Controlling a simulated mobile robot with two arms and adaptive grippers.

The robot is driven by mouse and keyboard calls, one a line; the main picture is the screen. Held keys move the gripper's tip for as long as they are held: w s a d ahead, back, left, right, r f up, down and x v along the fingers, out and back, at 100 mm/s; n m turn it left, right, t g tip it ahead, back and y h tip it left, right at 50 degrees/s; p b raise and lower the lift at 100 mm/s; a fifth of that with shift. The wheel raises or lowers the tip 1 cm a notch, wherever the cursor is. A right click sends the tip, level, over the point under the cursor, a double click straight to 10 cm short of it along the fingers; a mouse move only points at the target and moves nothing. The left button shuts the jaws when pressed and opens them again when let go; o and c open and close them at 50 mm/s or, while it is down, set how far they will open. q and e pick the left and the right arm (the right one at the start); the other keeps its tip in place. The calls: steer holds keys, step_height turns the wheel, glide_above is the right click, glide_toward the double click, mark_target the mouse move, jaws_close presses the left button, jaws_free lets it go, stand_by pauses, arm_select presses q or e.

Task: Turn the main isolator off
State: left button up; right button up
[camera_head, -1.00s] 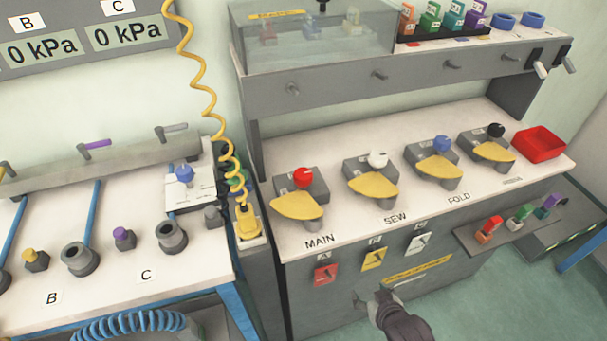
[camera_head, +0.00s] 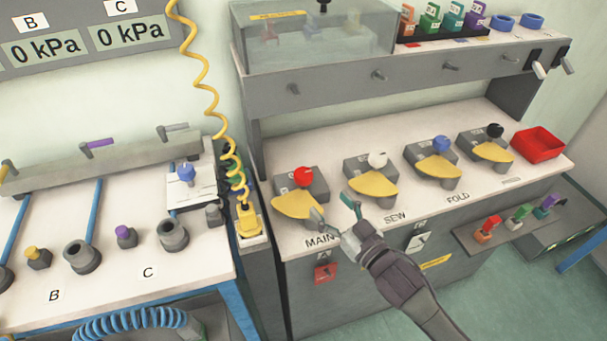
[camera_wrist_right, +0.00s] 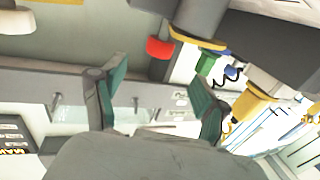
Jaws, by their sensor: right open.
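The main isolator is a grey box with a red knob (camera_head: 303,176) and a yellow plate (camera_head: 296,205) jutting from its front, above the MAIN label (camera_head: 319,241). My right gripper (camera_head: 333,209) is open and empty at the bench's front edge, just right of the yellow plate. One finger overlaps the plate's right edge in the head view; I cannot tell if it touches. In the right wrist view the open fingers (camera_wrist_right: 157,80) show, with a red part (camera_wrist_right: 160,48), seemingly the knob, beyond and above them. My left gripper is not in view.
Similar units with white (camera_head: 377,160), blue (camera_head: 442,144) and black knobs (camera_head: 495,131) stand to the right, then a red tray (camera_head: 540,144). A shelf (camera_head: 330,97) overhangs the back. A coiled yellow hose (camera_head: 207,100) hangs left. Red tag A (camera_head: 325,273) hangs below on the front panel.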

mark_target(309, 182)
steer(key=x, duration=1.1)
steer(key=shift+w+a+p, duration=0.2)
steer(key=shift+p, duration=0.15)
steer(key=shift+c, duration=0.3)
jaws_close()
